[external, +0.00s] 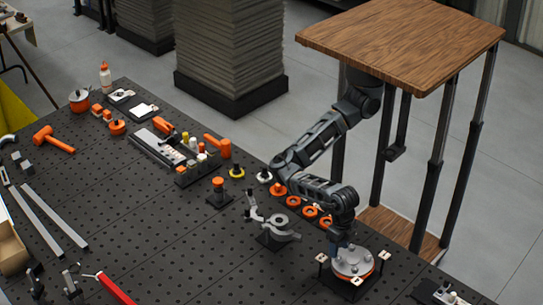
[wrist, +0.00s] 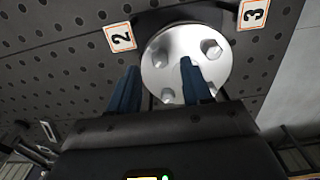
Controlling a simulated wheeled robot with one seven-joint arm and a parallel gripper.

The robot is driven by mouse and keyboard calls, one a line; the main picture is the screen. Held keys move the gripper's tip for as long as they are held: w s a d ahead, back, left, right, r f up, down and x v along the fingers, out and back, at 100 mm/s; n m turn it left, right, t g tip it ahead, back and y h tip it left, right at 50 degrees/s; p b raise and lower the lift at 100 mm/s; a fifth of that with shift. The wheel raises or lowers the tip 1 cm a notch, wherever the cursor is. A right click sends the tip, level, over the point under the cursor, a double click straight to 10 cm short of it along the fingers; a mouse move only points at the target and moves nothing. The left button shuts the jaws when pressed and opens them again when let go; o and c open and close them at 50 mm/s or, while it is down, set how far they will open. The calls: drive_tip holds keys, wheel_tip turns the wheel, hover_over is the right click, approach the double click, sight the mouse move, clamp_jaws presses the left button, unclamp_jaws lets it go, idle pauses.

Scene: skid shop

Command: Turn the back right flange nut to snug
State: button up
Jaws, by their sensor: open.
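A round silver flange (external: 354,262) with an orange edge sits on a dark base near the front right of the perforated bench. In the wrist view, the flange (wrist: 187,62) shows several raised nuts, including one nut (wrist: 211,48) at the upper right and another nut (wrist: 160,57) at the left. My gripper (external: 341,242) is directly above the flange, pointing down. Its two blue fingers are spread apart and empty in the wrist view (wrist: 159,66); the right one overlaps the disc. I cannot tell which nut is the back right one, or whether a finger touches any.
Number tags 2 (wrist: 121,37) and 3 (wrist: 253,14) stand around the flange. A grey clamp-like part (external: 272,228) and several orange rings (external: 310,212) lie to its left.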

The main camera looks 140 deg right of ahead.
sight(338, 259)
drive_tip(key=shift+f, duration=1.95)
drive_tip(key=shift+c, duration=0.4)
clamp_jaws()
